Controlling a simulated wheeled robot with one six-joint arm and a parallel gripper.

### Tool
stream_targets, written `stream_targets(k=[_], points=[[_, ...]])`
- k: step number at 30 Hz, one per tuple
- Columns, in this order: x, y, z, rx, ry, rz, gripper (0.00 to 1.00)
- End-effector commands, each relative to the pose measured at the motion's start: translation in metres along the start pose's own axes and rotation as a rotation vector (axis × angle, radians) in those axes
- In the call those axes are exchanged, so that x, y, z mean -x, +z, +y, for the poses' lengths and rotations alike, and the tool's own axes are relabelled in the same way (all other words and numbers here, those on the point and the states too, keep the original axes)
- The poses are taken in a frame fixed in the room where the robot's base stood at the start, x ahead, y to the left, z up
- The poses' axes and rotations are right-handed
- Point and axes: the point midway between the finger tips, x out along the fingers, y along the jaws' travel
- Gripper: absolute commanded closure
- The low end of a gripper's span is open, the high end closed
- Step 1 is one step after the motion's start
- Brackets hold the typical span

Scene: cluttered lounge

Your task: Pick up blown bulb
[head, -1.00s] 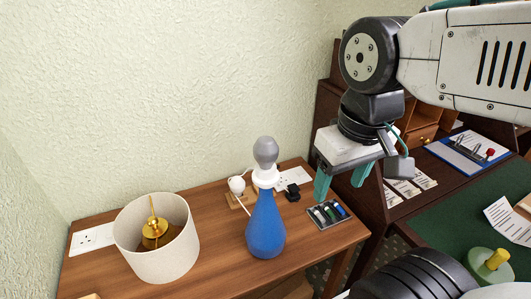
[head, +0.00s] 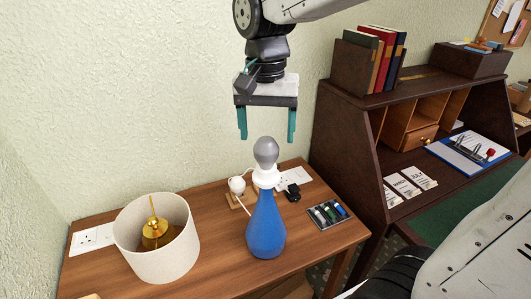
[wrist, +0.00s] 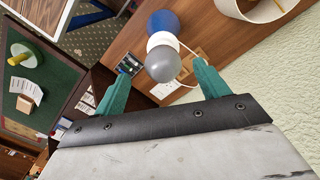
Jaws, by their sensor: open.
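The blown bulb (head: 265,151) is grey and sits upright in the white socket (head: 265,177) on top of a blue lamp base (head: 266,225) on the wooden table. My gripper (head: 267,138) is open and points down, its teal fingers just above and to either side of the bulb's top in the head view. In the wrist view the grey bulb (wrist: 162,64) lies beyond the fingertips, between them in the picture, with the white socket and blue base behind it. The gripper holds nothing.
A white lampshade (head: 137,225) with a brass fitting stands left on the wooden table (head: 215,233). A white plug (head: 237,185), black adapter (head: 293,192) and small battery tray (head: 328,213) lie near the lamp. A dark desk (head: 350,130) stands right; the wall is close behind.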

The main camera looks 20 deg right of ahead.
Motion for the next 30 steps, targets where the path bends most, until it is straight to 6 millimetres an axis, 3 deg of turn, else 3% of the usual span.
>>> stream_targets(k=[3,7,24,30], points=[[0.012,-0.008,-0.006,-0.148,-0.021,0.019,0.26],[0.008,-0.007,-0.006,-0.222,-0.02,0.017,0.26],[-0.062,-0.008,-0.004,-0.229,-0.019,0.015,0.26],[-0.067,-0.008,-0.004,-0.228,-0.02,0.016,0.26]])
